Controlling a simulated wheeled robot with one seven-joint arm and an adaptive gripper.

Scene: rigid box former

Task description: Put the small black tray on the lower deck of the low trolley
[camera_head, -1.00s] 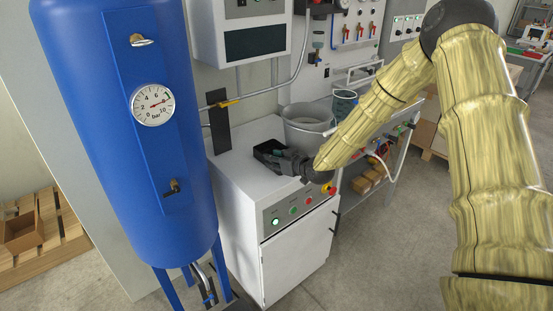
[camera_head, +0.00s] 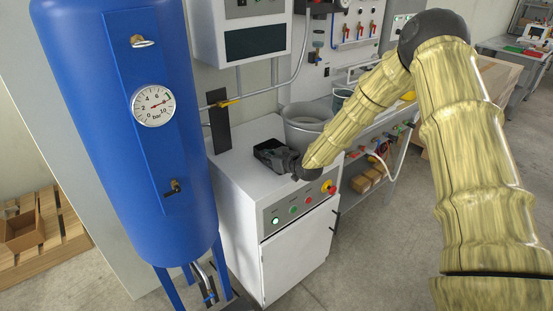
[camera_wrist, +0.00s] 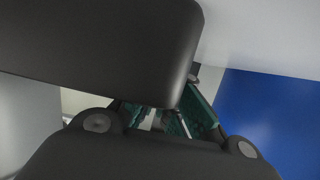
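My gripper (camera_head: 270,153) is low over the white cabinet's top (camera_head: 243,163), pointing left. In the wrist view its green-padded fingers (camera_wrist: 165,115) stand apart with a light gap between them. A large dark rounded shape (camera_wrist: 95,45) covers the upper left there; I cannot tell what it is. A narrow black upright panel (camera_head: 219,125) stands at the cabinet's back left; I cannot tell whether it is the small black tray. No tray is clearly visible elsewhere, and I cannot make out the low trolley.
A blue pressure tank (camera_head: 135,130) with a gauge stands close on the left. A grey bucket (camera_head: 305,130) is right behind my gripper. A white control box (camera_head: 240,40) hangs above. A pallet with a cardboard box (camera_head: 22,230) is at far left. Floor is clear at lower right.

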